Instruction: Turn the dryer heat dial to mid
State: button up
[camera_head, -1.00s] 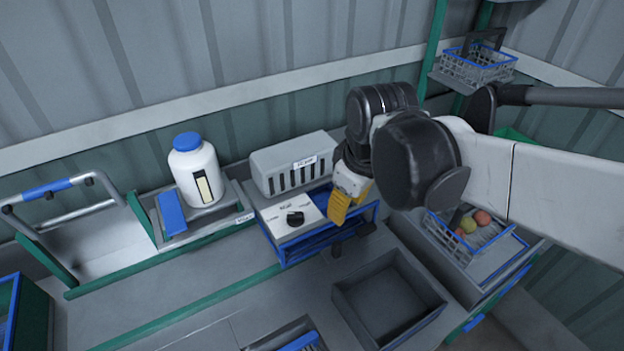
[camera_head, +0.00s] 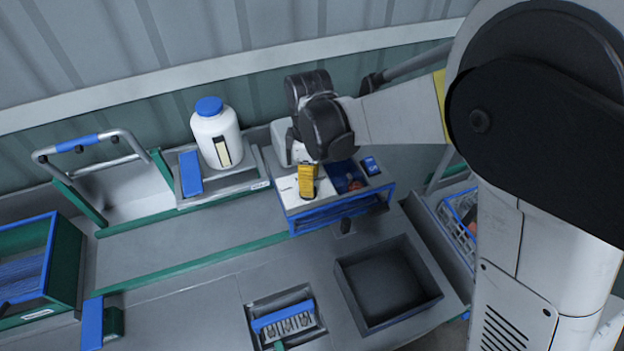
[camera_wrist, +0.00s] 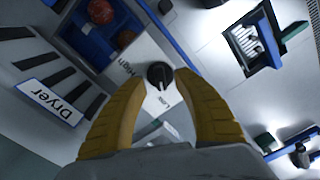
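The dryer's white dial panel (camera_head: 286,188) shows in the head view, with my gripper (camera_head: 307,194) over it and the dial hidden behind the yellow fingers. In the wrist view the black heat dial (camera_wrist: 159,75) is on the white panel, between and just beyond the fingertips of my gripper (camera_wrist: 162,82). The fingers are apart, with a gap on both sides of the dial; contact is not visible. "High" and "Low" are printed beside the dial. I cannot tell clearly which setting it points to. The dryer's vented grey housing (camera_head: 281,143) carries a "Dryer" label (camera_wrist: 49,103).
A blue-lined compartment (camera_head: 345,172) with reddish produce sits right of the panel. A white bottle with a blue lid (camera_head: 217,135) stands left. An empty grey tray (camera_head: 388,285) and a slotted holder (camera_head: 287,322) are in front. The bench's left middle is clear.

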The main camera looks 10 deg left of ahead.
jog(key=shift+f, duration=1.35)
grip_shut()
jog(key=shift+m, duration=0.3)
jog(key=m+b, duration=0.2)
jog(key=m, duration=0.3)
jog(key=shift+s+m, duration=0.15)
jog(key=shift+m, duration=0.15)
jog(key=m+b, duration=0.1)
jog(key=m, duration=0.4)
jog(key=shift+a+m, duration=0.1)
jog(key=shift+m, duration=0.2)
